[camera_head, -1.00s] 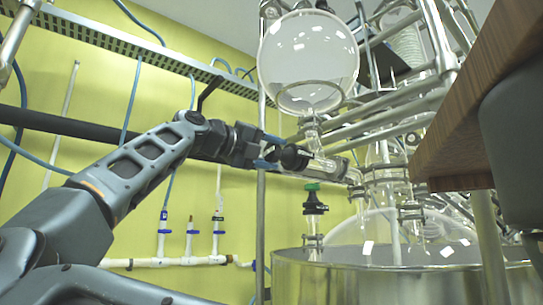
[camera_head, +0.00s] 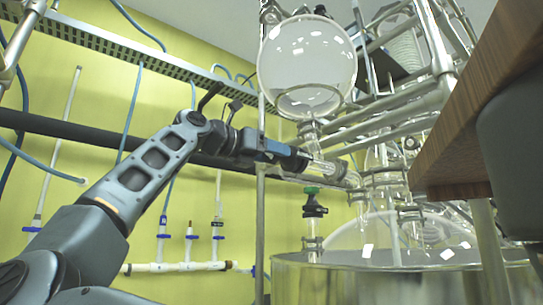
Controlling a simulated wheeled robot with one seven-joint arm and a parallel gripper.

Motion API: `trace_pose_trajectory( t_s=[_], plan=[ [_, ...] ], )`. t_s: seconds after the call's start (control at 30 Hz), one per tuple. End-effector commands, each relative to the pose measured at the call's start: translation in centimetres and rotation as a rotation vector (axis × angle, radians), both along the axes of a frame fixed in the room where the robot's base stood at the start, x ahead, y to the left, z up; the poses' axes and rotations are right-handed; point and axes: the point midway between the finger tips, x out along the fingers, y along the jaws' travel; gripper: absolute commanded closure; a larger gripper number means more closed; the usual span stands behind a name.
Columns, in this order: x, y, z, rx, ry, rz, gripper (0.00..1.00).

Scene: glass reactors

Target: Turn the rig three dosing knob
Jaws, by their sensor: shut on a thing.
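The dosing knob (camera_head: 296,160) is a dark knob on the glass neck below a round glass flask (camera_head: 309,65). My gripper (camera_head: 290,155) reaches in from the left and is shut on the knob. Its blue-sided finger lies along the knob and partly hides it. The glass tube (camera_head: 330,170) runs on to the right from the knob. I cannot read any rig number.
A green-topped valve (camera_head: 313,205) stands just below the knob. A large steel vessel (camera_head: 380,285) fills the lower right. A wooden shelf edge (camera_head: 455,150) juts in at the right. A thin upright metal pole (camera_head: 261,220) stands close to my wrist.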

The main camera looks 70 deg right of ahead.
Motion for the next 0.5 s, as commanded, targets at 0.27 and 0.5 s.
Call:
trace_pose_trajectory(
  t_s=[0.27, 0.5],
  plan=[
    [0.0, 0.01, -0.11, -0.138, -0.223, 0.001, 0.76],
    [-0.08, 0.05, -0.09, -0.258, -0.418, 0.001, 0.76]
  ],
)
